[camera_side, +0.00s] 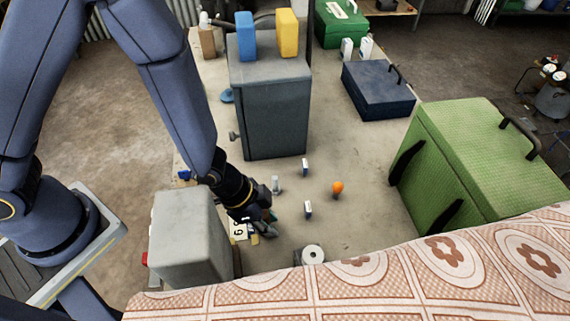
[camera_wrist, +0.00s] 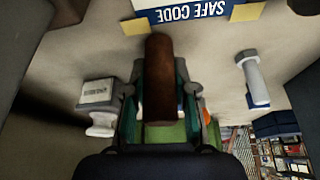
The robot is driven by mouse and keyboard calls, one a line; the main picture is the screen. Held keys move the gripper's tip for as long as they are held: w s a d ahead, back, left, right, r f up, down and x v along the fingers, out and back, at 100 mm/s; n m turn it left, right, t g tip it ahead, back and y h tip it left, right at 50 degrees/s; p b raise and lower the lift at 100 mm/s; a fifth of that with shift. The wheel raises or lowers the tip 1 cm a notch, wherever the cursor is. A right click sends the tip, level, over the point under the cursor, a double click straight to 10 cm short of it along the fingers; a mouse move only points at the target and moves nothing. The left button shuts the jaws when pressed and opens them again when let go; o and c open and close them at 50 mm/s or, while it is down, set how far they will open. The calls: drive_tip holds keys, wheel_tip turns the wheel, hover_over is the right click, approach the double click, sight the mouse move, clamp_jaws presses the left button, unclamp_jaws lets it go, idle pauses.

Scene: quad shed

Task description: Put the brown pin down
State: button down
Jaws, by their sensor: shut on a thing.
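The brown pin (camera_wrist: 158,75) is a dark brown rod between the two fingers of my gripper (camera_wrist: 160,108) in the wrist view. My gripper is shut on it, and its far end points toward the "SAFE CODE" paper. In the side view my gripper (camera_side: 264,222) is low over the table, just right of the near grey box. The pin cannot be made out clearly there. Whether the pin touches the table cannot be told.
A grey box (camera_side: 183,235) stands close left of my gripper. A grey bolt (camera_side: 276,185) stands nearby, also in the wrist view (camera_wrist: 252,75). The "SAFE CODE" paper (camera_wrist: 190,14) lies close by. An orange-topped thing (camera_side: 337,189) and small white blocks (camera_side: 308,209) stand right, with clear table between.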

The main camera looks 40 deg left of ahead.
drive_tip(key=shift+f, duration=0.1)
drive_tip(key=c, duration=0.9)
unclamp_jaws()
drive_tip(key=v, duration=1.2)
drive_tip(key=w+a+r+n+t+y, duration=0.2)
drive_tip(key=w+a+r+n+y, duration=0.25)
drive_tip(key=a+r, duration=0.65)
drive_tip(key=s+a+r+n, duration=0.3)
drive_tip(key=s+a+r, duration=0.1)
drive_tip(key=s+a+r+n+h, duration=0.1)
drive_tip(key=s+a+r+n, duration=0.2)
drive_tip(key=s+a+r, duration=0.1)
drive_tip(key=shift+s+a+r+t, duration=0.15)
drive_tip(key=shift+r+t, duration=0.2)
drive_tip(key=shift+t, duration=0.05)
